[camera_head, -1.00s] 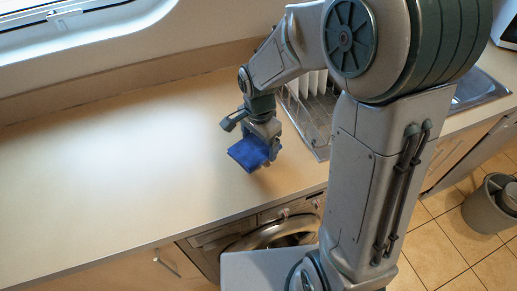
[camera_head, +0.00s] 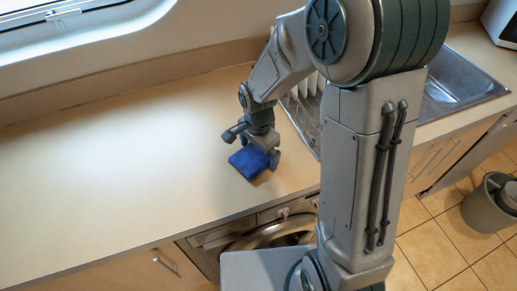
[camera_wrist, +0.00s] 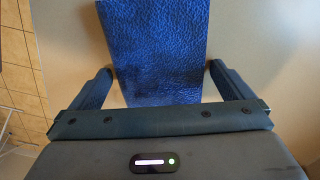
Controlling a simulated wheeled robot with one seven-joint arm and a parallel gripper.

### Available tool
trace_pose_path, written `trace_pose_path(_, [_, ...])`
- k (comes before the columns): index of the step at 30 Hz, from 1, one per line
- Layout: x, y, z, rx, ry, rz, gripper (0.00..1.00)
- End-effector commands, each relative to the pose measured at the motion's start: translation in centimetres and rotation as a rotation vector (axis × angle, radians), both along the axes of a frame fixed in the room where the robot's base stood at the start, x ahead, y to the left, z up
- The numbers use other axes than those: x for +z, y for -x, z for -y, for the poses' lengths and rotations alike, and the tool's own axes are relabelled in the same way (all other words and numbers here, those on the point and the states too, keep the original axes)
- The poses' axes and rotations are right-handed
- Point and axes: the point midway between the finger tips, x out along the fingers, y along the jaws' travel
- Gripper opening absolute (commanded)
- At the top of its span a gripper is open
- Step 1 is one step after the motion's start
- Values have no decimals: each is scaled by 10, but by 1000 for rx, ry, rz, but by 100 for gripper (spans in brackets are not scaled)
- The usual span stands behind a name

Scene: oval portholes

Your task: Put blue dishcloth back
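The blue dishcloth (camera_head: 249,162) is a folded, flat, textured block at the front part of the counter, above the washing machine. My gripper (camera_head: 261,150) is over it, pointing down. In the wrist view the dishcloth (camera_wrist: 160,45) lies between the two fingertips of my gripper (camera_wrist: 160,70), which meet its left and right edges. The gripper looks shut on it across its width. I cannot tell whether the cloth's underside touches the counter.
The beige counter (camera_head: 110,170) is bare to the left. A dish rack (camera_head: 305,112) stands just right of my gripper, partly behind my arm. A metal sink (camera_head: 455,85) is farther right. A washing machine (camera_head: 270,235) is below the counter's front edge.

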Motion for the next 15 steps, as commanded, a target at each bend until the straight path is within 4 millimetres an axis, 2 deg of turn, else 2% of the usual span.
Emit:
trace_pose_path(5, [7,0,0,0,0,2,100])
trace_pose_path(7, [15,-1,0,-1,-1,6,100])
trace_pose_path(15, [71,0,-1,-1,-1,7,100])
